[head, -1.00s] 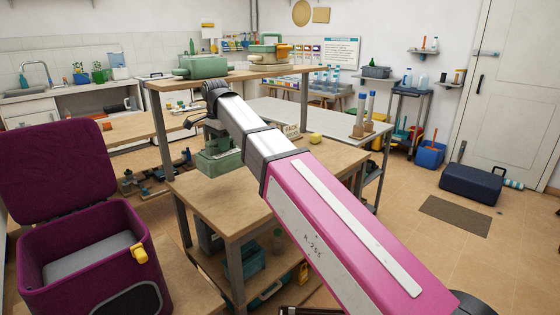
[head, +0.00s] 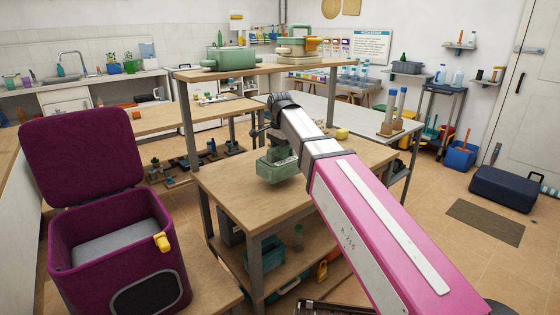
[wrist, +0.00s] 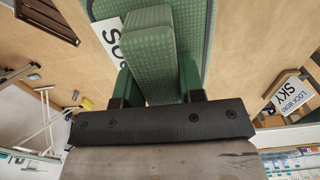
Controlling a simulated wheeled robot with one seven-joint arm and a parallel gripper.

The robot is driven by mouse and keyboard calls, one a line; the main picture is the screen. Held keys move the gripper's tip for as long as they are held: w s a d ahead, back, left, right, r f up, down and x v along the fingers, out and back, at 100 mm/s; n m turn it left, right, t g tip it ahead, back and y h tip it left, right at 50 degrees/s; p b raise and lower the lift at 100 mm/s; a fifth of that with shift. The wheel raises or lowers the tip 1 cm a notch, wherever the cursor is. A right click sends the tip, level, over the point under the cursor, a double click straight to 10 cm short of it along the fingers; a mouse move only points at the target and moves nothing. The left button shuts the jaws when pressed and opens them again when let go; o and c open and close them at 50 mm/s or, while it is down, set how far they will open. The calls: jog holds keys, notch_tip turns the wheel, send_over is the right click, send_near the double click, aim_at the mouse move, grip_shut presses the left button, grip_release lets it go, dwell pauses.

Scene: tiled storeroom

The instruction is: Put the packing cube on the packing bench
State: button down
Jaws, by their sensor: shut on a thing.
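My gripper (wrist: 158,88) is shut on the green packing cube, with a green finger on each side of its raised grip. In the wrist view the packing cube (wrist: 151,18) is dotted green fabric with a white label, partly cut off by the top edge. In the head view the cube (head: 277,170) hangs under my wrist, over the wooden packing bench (head: 235,186). I cannot tell whether its underside touches the bench top. My arm hides part of the bench top and the cube's right side.
A yellow object (head: 342,133) lies on the bench's far right. An open purple box (head: 115,245) stands at the left. Bare bench top lies in front of the cube. A white sign (wrist: 288,92) shows in the wrist view.

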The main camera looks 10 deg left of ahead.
jog(key=shift+f, duration=1.9)
jog(key=shift+f, duration=0.1)
jog(key=c, duration=0.7)
grip_release()
jog(key=shift+c, duration=0.2)
notch_tip(320, 180, up, 12)
jog(key=shift+r, duration=0.15)
